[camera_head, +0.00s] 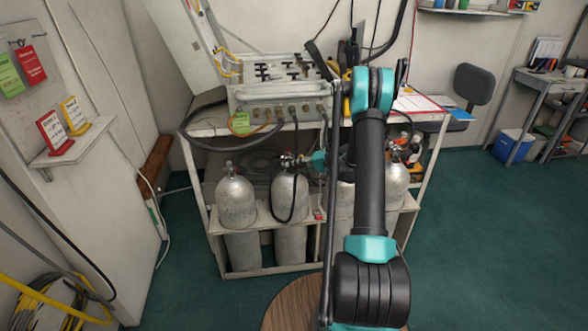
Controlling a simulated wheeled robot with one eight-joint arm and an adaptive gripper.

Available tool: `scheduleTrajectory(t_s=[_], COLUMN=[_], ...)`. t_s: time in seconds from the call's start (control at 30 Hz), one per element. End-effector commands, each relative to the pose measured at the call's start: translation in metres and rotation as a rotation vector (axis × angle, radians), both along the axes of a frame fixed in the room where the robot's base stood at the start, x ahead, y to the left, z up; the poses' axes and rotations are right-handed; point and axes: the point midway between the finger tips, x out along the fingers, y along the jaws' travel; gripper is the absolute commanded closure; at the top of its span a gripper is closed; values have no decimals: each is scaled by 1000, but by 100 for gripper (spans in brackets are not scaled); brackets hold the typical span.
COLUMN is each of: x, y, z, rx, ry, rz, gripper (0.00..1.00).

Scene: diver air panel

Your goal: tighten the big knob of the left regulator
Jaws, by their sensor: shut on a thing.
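The left regulator (287,159) is a small dark fitting on top of a grey cylinder (290,196), the second from the left in the rack. A black hose loops down from it along the cylinder's side. My gripper (301,161) reaches in from the right at the height of the regulator. It is shut on the regulator's big knob, which is small and mostly hidden by the fingers. My arm hides much of the rack to the right of the gripper.
A leftmost cylinder (235,200) and a right-hand cylinder (396,182) stand in the same white rack (300,268). The air panel (280,101) with hoses sits above. A wall shelf (75,148) is at left. Green floor (480,240) is clear at right.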

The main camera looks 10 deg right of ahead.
Motion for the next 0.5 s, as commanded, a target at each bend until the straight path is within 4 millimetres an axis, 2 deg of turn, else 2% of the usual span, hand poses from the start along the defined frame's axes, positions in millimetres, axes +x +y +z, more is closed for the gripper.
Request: scheduleTrajectory(t_s=[0.2,0.5], x=[0,-1], y=[-1,-1], z=[-3,-3], rx=[120,197], ry=[8,12], rz=[1,0], gripper=[92,92])
